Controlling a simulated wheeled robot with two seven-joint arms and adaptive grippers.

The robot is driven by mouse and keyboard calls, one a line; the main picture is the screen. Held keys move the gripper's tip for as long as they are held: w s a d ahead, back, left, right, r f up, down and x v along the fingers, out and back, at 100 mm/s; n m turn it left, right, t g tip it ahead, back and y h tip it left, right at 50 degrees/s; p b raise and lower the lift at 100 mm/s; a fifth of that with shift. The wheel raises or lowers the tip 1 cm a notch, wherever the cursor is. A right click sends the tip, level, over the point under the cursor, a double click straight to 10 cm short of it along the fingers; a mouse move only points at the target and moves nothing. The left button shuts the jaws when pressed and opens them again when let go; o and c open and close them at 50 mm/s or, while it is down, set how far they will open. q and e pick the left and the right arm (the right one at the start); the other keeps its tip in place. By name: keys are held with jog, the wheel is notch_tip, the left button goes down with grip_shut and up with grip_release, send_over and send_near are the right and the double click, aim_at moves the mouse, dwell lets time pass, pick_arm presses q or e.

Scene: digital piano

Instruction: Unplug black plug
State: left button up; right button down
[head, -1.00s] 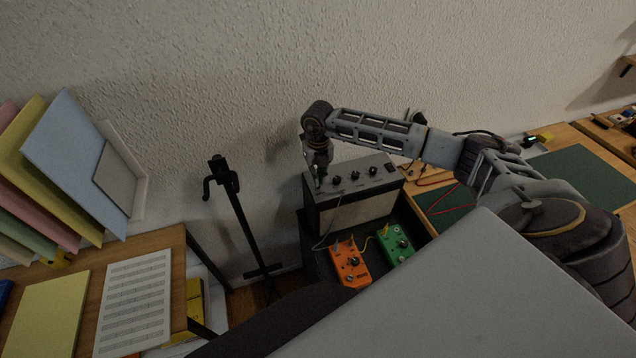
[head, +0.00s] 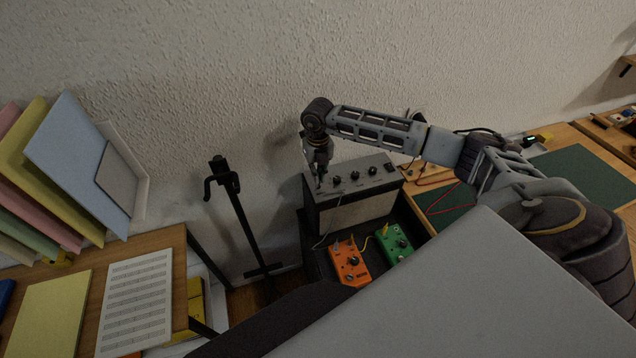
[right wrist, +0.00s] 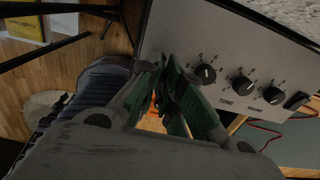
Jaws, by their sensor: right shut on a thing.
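The amplifier (head: 360,210) stands on a dark stand against the wall, with a light control panel and several black knobs on top. My right gripper (head: 319,178) reaches down to the left end of that panel. In the right wrist view its green-padded fingers (right wrist: 172,82) are shut on the black plug (right wrist: 168,78), which is mostly hidden between them. The plug is at the panel edge; whether it still sits in its socket cannot be told. A thin cable (head: 326,236) hangs down the amplifier's front left. My left gripper is not in view.
An orange pedal (head: 349,264) and a green pedal (head: 395,243) lie below the amplifier, joined by a yellow cable. A black instrument stand (head: 240,225) is to the left. A wooden desk with a green mat (head: 585,178) lies to the right.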

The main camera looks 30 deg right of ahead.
jog(key=shift+r, duration=0.5)
dwell(0.6)
jog(key=shift+r+p, duration=1.55)
jog(key=shift+r, duration=0.75)
jog(key=shift+d, duration=0.1)
